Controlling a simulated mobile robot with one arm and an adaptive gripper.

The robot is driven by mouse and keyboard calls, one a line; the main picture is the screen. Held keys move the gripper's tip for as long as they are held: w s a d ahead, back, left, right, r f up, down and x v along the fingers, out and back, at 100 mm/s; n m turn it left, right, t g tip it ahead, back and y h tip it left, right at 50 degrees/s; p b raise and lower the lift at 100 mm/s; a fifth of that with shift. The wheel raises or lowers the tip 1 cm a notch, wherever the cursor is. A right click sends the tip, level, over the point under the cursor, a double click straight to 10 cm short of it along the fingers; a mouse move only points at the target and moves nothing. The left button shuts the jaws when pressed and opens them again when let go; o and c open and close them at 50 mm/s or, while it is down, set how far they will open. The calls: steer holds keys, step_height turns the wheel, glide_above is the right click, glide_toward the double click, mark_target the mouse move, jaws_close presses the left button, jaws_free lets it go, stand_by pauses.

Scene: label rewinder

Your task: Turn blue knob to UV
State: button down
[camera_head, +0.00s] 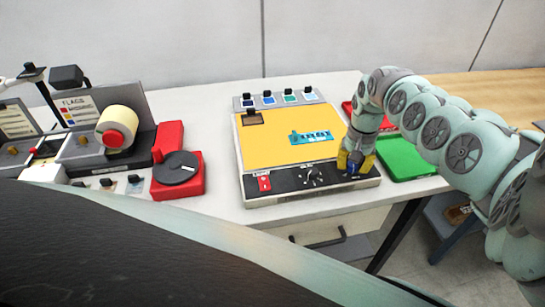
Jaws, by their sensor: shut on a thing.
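The light-box device (290,148) has a yellow top and a black front panel, and stands on the white table. A blue knob (352,170) is at the right of the front panel, mostly hidden by my gripper. My gripper (354,166) reaches down from the right and is shut on the blue knob. The markings around the knob, including any UV label, are too small or covered to read. A black knob (312,176) with white marks sits in the panel's middle. A red switch (264,183) is at its left.
A green tray (402,158) and a red tray (351,110) lie right of the device. A red unit with a dark dial (177,168) and a label roll (118,127) stand left. Several small coloured blocks (268,97) line the back. The table's front edge is close.

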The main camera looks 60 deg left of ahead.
steer(key=m, duration=0.1)
steer(key=m+b, duration=0.1)
steer(key=m, duration=0.2)
steer(key=shift+f+m, duration=0.25)
steer(key=shift+m, duration=0.05)
steer(key=m+b, duration=0.2)
steer(key=b, duration=0.1)
steer(key=shift+m, duration=0.4)
steer(key=shift+m+b, duration=0.55)
steer(key=shift+m, duration=0.05)
steer(key=shift+r+m, duration=0.15)
steer(key=shift+m, duration=0.15)
steer(key=c, duration=0.7)
jaws_free()
